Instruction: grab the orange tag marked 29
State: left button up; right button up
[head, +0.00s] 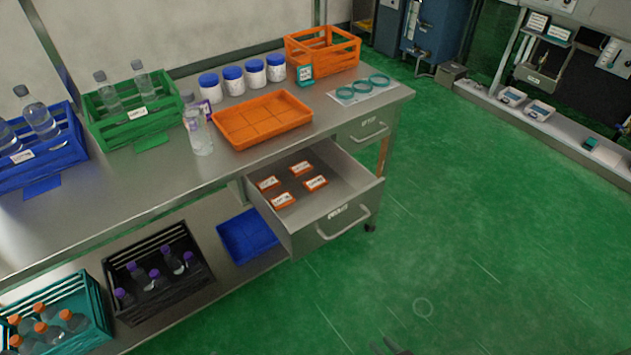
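Several small orange tags with white labels lie flat in the open drawer: one at the back left (268,183), one at the back right (301,168), one at the front left (283,200) and one at the front right (316,183). Their printed numbers are too small to read, so I cannot tell which is 29. The drawer (335,222) is pulled out from under the steel bench. Only the dark tips of my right gripper (385,346) show at the bottom edge, over the green floor, well apart from the drawer; their opening is unclear. My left gripper is out of view.
On the bench (170,185) stand an orange tray (262,120), a clear bottle (200,135), white jars with blue lids (233,81) and blue, green and orange crates. A lower shelf holds more crates and a blue tray (247,237). The floor (480,230) right of the drawer is clear.

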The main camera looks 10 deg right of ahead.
aim_at(302, 167)
jog(key=i+l+u, duration=0.15)
jog(key=l+u, duration=0.35)
jog(key=i+l+u, duration=0.1)
jog(key=l+u, duration=0.85)
jog(key=k+l, duration=0.05)
